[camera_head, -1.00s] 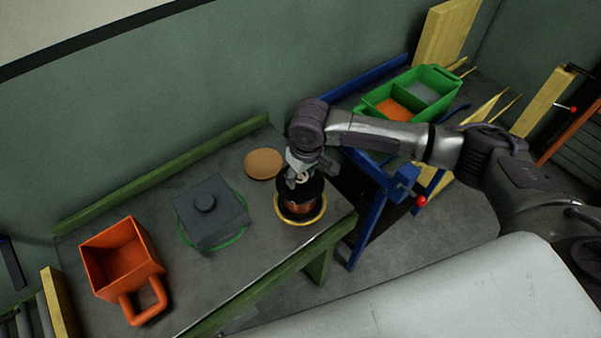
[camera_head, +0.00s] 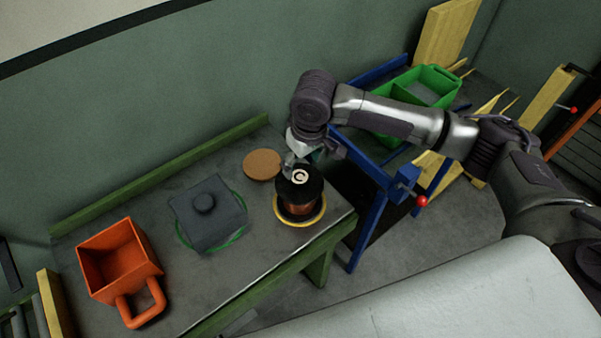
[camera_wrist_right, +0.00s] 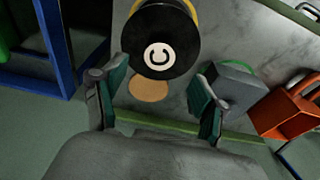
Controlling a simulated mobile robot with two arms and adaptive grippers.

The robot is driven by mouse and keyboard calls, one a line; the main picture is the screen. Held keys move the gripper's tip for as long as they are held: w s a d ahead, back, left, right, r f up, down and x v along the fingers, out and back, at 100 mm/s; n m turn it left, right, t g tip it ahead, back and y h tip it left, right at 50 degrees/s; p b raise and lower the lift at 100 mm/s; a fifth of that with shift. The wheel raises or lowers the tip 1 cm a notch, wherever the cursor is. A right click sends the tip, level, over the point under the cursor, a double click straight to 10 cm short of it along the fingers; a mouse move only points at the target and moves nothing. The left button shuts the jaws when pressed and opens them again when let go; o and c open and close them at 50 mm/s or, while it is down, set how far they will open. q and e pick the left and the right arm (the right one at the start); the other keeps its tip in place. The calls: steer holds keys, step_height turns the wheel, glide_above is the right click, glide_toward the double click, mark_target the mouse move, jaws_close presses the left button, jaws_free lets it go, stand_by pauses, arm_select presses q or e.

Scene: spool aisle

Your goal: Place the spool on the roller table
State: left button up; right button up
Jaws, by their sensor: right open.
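The spool (camera_head: 299,193) is black-flanged with copper winding and a "C" label on top. It stands upright on a yellow ring (camera_head: 307,220) near the right end of a grey table with green edges (camera_head: 262,262). In the right wrist view the spool's top (camera_wrist_right: 160,45) lies ahead of the fingertips. My right gripper (camera_head: 299,160) is open and empty, just behind and above the spool; its two green-padded fingers (camera_wrist_right: 157,88) are wide apart in the wrist view. Part of it is hidden behind its own wrist. My left gripper is not in view. Rollers (camera_head: 22,322) show partly at the lower left edge.
On the grey table are a tan disc (camera_head: 262,165), a dark square block with a knob (camera_head: 208,212) over a green ring, and an orange bin with a handle (camera_head: 112,262). A blue frame (camera_head: 368,228) with a red knob and a green divided tray (camera_head: 432,92) stand right.

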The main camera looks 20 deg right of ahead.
steer(key=r, duration=0.5)
steer(key=shift+s+d+r+b, duration=0.15)
steer(key=shift+s+r+b, duration=0.2)
steer(key=shift+s+r, duration=0.05)
steer(key=s+a+f+n+t+y, duration=0.2)
steer(key=s+a+f+y, duration=0.2)
steer(key=s+a+f, duration=0.55)
steer(key=s+d+f+m+h, duration=0.2)
steer(key=s+d+f, duration=0.1)
steer(key=s+d, duration=0.4)
steer(key=s+d+f+m+h, duration=0.2)
steer(key=s+d+f, duration=0.1)
steer(key=s+d, duration=0.45)
step_height(320, 180, down, 24)
steer(key=f+g, duration=0.1)
steer(key=s+d+f+g, duration=0.1)
steer(key=s+d+f, duration=0.2)
steer(key=s+f, duration=1.4)
steer(key=shift+s+f+g+h+b, duration=0.25)
steer(key=shift+f+g+h+b, duration=0.05)
steer(key=shift+b, duration=0.1)
